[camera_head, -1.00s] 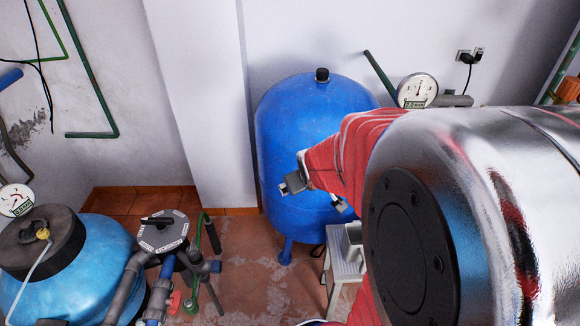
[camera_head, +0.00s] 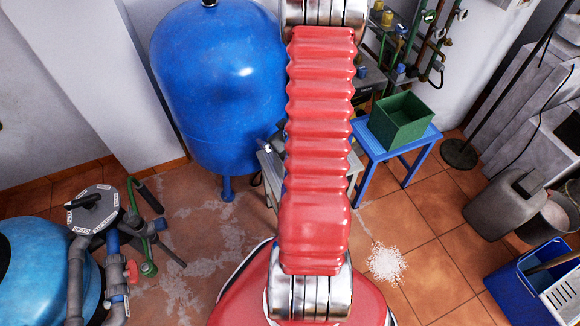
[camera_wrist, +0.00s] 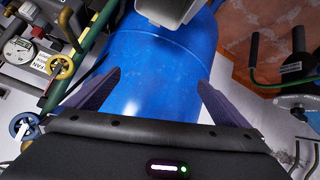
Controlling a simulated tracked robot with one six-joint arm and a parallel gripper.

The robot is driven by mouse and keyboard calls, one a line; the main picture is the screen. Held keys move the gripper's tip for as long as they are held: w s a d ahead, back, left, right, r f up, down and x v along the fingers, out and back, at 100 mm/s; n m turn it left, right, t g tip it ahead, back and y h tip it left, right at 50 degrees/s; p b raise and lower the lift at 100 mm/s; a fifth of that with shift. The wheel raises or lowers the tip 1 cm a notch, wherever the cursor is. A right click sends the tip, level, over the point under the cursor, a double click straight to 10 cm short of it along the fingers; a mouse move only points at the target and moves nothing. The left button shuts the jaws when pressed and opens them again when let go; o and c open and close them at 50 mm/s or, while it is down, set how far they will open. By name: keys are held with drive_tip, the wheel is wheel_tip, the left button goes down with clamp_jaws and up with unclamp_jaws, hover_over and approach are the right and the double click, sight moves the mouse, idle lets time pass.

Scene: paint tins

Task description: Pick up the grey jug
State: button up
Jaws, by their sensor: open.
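A grey jug-like container (camera_head: 503,207) stands on the floor at the right of the head view, beside a bucket. In the wrist view, a pale grey object (camera_wrist: 170,9) is cut off by the top edge; I cannot tell whether it is a jug. My gripper (camera_wrist: 160,79) is open and empty, its two dark fingers apart in front of the blue tank (camera_wrist: 150,70). In the head view my red-sleeved arm hides most of the gripper and part of the pale stool near the tank.
The blue tank (camera_head: 220,85) stands behind my arm. A blue stool (camera_head: 405,150) bears a green crate (camera_head: 402,128). A blue bin (camera_head: 530,285) and a bucket (camera_head: 555,212) are at the right. White grains (camera_head: 386,263) lie on the tiles. Pump pipes (camera_head: 115,250) are at the left.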

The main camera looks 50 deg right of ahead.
drive_tip(key=s+f+m+t, duration=0.1)
drive_tip(key=s+f, duration=0.2)
drive_tip(key=s+f+m+t, duration=0.1)
drive_tip(key=s+f, duration=0.3)
drive_tip(key=s+f+m+h, duration=0.1)
drive_tip(key=s+f, duration=0.2)
drive_tip(key=f, duration=0.1)
drive_tip(key=shift+s+t, duration=0.2)
drive_tip(key=shift+t, duration=0.2)
drive_tip(key=shift+s+a+f+m+h, duration=0.1)
drive_tip(key=shift+s+f+m+h, duration=0.15)
drive_tip(key=shift+s+m+h, duration=0.05)
drive_tip(key=x, duration=0.8)
drive_tip(key=shift+w, duration=0.3)
drive_tip(key=x, duration=0.5)
drive_tip(key=shift+w, duration=0.1)
